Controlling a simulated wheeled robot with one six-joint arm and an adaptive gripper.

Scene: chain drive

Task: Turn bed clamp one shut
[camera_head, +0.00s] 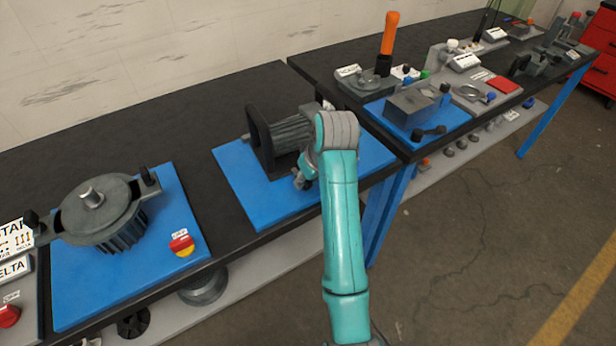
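A grey finned motor (291,132) with a dark upright end plate (259,139) sits on the middle blue plate (248,199). My teal arm reaches over the front of this plate. My gripper (301,182) is small in view, low by the front right of the motor. The arm's wrist covers part of it, and whether its fingers are open or touch anything cannot be made out. I cannot tell which part is bed clamp one; the arm hides the motor's right end.
A round finned unit (101,212) and a red-and-yellow stop button (182,245) stand on the left blue plate (81,293). To the right, an orange-handled lever (389,35) rises beside a grey block (415,108). Bare black bench lies between the left and middle plates.

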